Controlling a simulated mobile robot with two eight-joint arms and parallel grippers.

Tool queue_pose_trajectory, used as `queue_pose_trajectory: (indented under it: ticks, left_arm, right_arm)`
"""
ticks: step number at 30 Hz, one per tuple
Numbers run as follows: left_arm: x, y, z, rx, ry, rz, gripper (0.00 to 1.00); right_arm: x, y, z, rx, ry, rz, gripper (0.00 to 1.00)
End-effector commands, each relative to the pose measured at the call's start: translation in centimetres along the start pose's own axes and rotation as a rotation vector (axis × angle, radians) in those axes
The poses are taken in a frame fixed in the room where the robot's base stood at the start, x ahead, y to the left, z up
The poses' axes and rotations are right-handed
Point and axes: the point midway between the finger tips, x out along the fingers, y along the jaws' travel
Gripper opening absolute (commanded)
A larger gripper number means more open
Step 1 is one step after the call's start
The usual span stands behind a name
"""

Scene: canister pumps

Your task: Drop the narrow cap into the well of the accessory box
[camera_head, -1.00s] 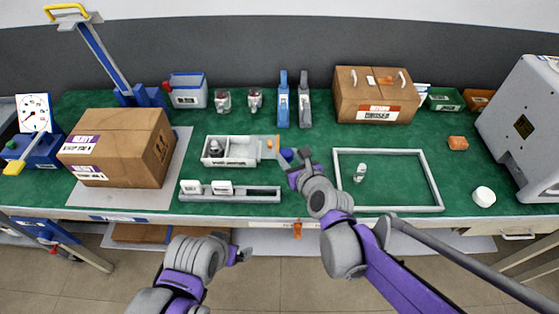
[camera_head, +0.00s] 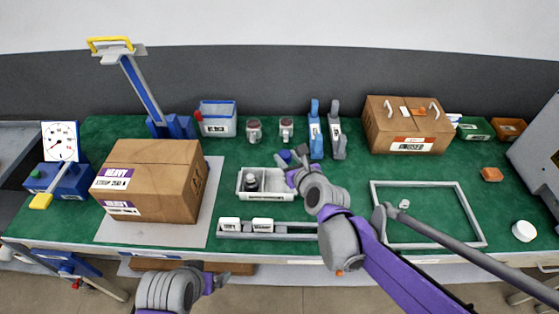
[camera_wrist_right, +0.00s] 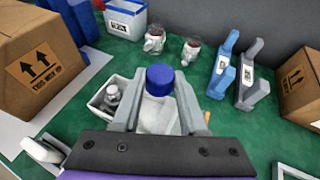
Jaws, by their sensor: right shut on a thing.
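The accessory box (camera_head: 266,195) is a small white tray with compartments in the middle of the green bench. A dark-topped item (camera_head: 251,182) stands in its left compartment. My right gripper (camera_head: 285,162) is over the right end of the box, shut on a blue cap (camera_head: 285,155). In the right wrist view the cap (camera_wrist_right: 160,78) sits upright between the grey fingertips, with a pale surface below it. I cannot tell its height above the box, and the well below is mostly hidden. My left gripper (camera_head: 220,279) is low at the front, away from the box; its jaws are unclear.
A grey rail (camera_head: 290,231) with white blocks lies in front of the box. A large carton (camera_head: 165,180) stands at left. Two jars (camera_head: 286,128) and blue and grey upright tools (camera_head: 315,130) stand behind. A white frame (camera_head: 470,215) lies at right.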

Motion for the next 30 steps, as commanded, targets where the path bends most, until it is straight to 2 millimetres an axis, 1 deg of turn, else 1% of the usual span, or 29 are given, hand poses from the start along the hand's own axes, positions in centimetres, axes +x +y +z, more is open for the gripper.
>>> queue_pose_trajectory:
  ticks: [4, 8, 18, 21, 30]
  left_arm:
    - [0.2, 0.0, 0.1, 0.0, -0.001, 0.0, 1.0]
    - [0.7, 0.0, 0.5, 0.0, -0.003, 0.0, 1.0]
    - [3.2, 0.0, 2.2, 0.0, -0.013, 0.0, 1.0]
    - [3.7, 0.0, 2.5, 0.0, -0.015, 0.0, 1.0]
    - [3.7, 0.0, 2.5, 0.0, -0.015, 0.0, 1.0]
  right_arm:
    - [0.1, -0.2, -0.2, 0.002, 0.0, -0.004, 0.0]
    - [0.4, -0.2, -1.0, 0.002, 0.001, -0.004, 0.0]
    - [1.9, -0.2, -4.7, 0.002, 0.001, -0.003, 0.0]
    - [2.2, -0.2, -5.3, 0.002, 0.0, -0.003, 0.0]
    - [2.3, -0.2, -5.5, 0.001, -0.001, -0.003, 0.0]
